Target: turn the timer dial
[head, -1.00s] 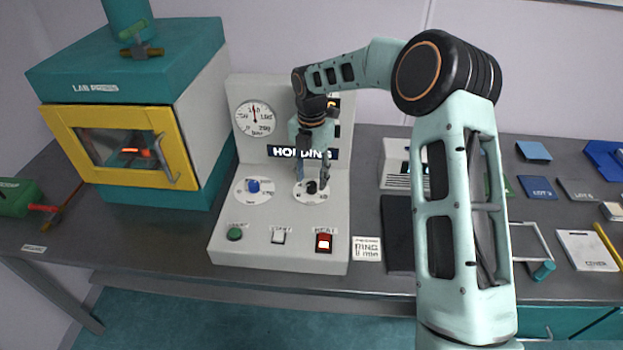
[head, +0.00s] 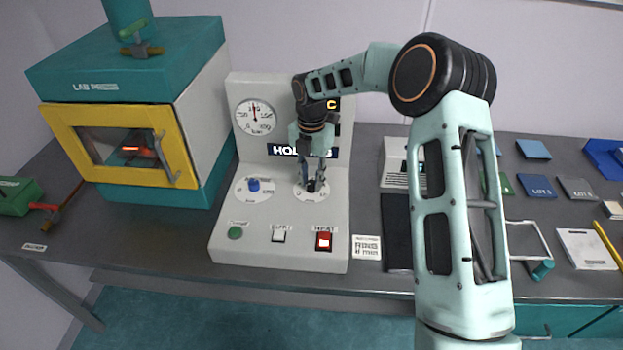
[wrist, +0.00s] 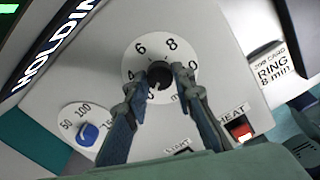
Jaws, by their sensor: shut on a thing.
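The timer dial is a black knob (wrist: 160,74) on a round white scale plate (wrist: 134,66) marked with numbers such as 4, 6 and 8. In the head view the scale plate (head: 323,189) is on the right half of the control panel. My gripper (wrist: 160,82) reaches down onto the knob, with one finger on each side, and is shut on it. It also shows in the head view (head: 312,184), where the fingers partly hide the knob. The knob's pointer direction is hard to tell.
A "RING 8 min" card (wrist: 272,62) lies right.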

